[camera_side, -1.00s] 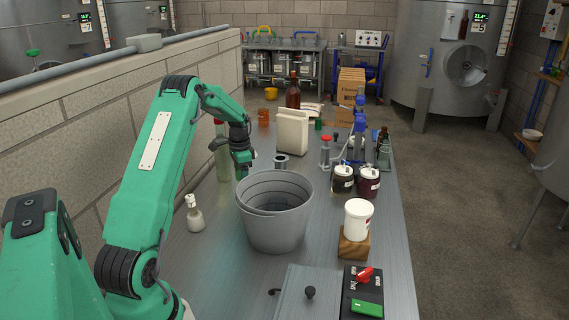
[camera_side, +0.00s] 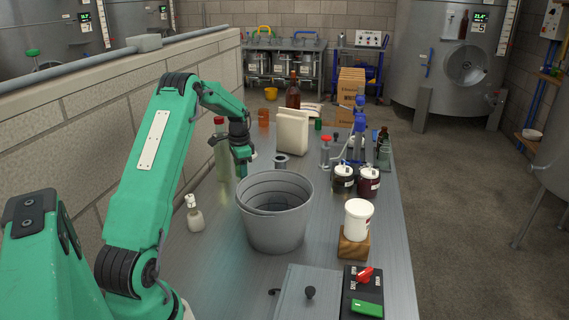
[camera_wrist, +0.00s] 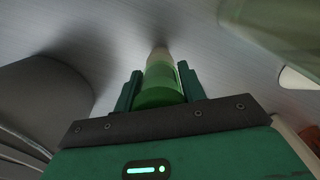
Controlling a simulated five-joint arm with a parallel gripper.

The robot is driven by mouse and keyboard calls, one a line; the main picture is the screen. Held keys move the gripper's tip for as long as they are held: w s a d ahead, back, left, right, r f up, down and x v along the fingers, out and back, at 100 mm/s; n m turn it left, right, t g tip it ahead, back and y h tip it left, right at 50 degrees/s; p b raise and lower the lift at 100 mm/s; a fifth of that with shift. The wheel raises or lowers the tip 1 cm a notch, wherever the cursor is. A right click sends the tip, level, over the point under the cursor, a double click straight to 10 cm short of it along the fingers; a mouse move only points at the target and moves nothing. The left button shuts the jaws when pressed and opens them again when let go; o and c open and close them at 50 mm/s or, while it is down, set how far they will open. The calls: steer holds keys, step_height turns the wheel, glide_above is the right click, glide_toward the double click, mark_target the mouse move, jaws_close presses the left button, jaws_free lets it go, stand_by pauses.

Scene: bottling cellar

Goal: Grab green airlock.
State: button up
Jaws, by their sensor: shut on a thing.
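The green airlock (camera_wrist: 160,82) shows in the wrist view as a translucent green cylinder with a pale tip, standing out between the two fingers of my gripper (camera_wrist: 161,90). The fingers are closed against its two sides. In the side view my gripper (camera_side: 242,158) points down over the bench behind the grey bucket. There I cannot make out the airlock apart from the green fingers. Whether it touches the bench is unclear.
The grey bucket (camera_side: 275,235) stands in front of my gripper, and a tall red-capped bottle (camera_side: 220,155) stands close on its left. A cream box (camera_side: 292,132) and a metal spool (camera_side: 281,162) are to the right. A small white-capped bottle (camera_side: 195,217) stands front left.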

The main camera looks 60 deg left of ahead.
step_height(320, 180, up, 8)
steer(key=shift+r, duration=0.2)
stand_by(0.7)
